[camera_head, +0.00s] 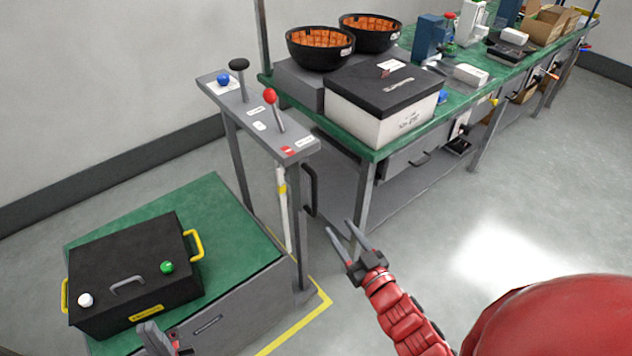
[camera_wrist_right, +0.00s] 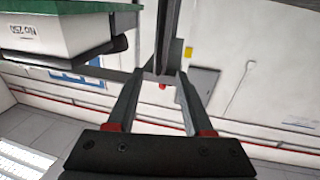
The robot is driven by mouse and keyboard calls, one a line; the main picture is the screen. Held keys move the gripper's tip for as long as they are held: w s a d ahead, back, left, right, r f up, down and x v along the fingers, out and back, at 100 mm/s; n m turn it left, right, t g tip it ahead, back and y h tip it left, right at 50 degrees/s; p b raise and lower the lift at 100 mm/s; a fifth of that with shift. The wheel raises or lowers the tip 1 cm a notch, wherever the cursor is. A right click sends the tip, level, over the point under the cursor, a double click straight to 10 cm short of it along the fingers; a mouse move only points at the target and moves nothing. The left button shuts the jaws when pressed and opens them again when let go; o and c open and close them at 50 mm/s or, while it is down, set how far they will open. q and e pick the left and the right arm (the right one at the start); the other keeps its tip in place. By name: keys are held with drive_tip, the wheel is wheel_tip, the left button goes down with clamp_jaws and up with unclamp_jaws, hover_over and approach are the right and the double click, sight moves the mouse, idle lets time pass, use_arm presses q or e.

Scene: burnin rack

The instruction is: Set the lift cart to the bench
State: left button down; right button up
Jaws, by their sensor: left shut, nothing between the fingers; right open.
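The lift cart has a green platform (camera_head: 225,218) at the lower left, with a grey control panel (camera_head: 255,112) on posts. The panel carries a red-ball lever (camera_head: 273,110), a black-knob lever (camera_head: 240,78) and a blue button (camera_head: 223,80). A black case (camera_head: 135,265) with yellow handles lies on the platform. The green-topped bench (camera_head: 376,150) stands to the right of the panel. My right gripper (camera_head: 340,227) is open and empty, near a dark vertical handle (camera_head: 311,190) on the cart. My left gripper (camera_head: 150,335) is shut and empty at the case's front edge, partly cut off.
The bench holds a white box with black lid (camera_head: 385,95), two black bowls (camera_head: 320,47) with orange contents and several devices further back. Yellow floor tape (camera_head: 315,310) runs beside the cart. The floor (camera_head: 480,250) at right is clear. A wall stands behind.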

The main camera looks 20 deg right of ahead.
drive_tip(key=w, duration=0.5)
drive_tip(key=w+a, duration=0.1)
drive_tip(key=w, duration=0.5)
drive_tip(key=w+a, duration=0.1)
drive_tip(key=w, duration=0.5)
drive_tip(key=shift+a+f+b, duration=0.2)
drive_tip(key=shift+f+b, duration=0.15)
drive_tip(key=shift+b, duration=0.05)
clamp_jaws()
idle(0.6)
